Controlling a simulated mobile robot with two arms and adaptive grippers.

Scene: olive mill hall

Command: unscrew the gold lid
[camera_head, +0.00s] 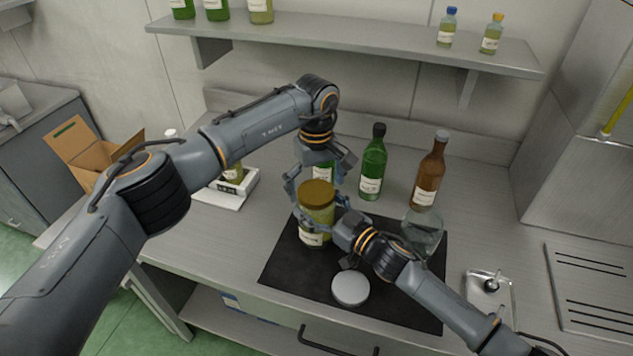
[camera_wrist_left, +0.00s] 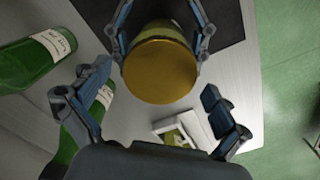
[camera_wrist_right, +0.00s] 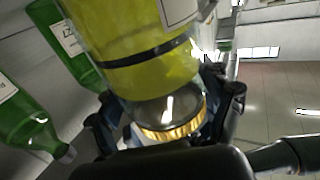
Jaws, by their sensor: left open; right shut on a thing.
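The jar (camera_head: 313,238), with a white label and yellow contents, is over the dark mat (camera_head: 400,300), its gold lid (camera_head: 317,194) on top. My right gripper (camera_head: 326,216) is shut on the jar, its fingers on either side just below the lid. In the right wrist view the jar (camera_wrist_right: 140,78) appears upside down, with the gold rim (camera_wrist_right: 170,134) near the palm. My left gripper (camera_head: 318,172) is open by the lid's far side. In the left wrist view the lid (camera_wrist_left: 160,72) lies ahead of its spread fingers. Whether the jar's base touches the mat is hard to tell.
A green bottle (camera_head: 373,168) and a brown bottle (camera_head: 429,178) stand behind the mat; another green bottle (camera_head: 323,168) is behind my left gripper. A clear glass vessel (camera_head: 422,232) and a grey disc (camera_head: 350,288) are at the mat. A white device (camera_head: 230,194) stands left.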

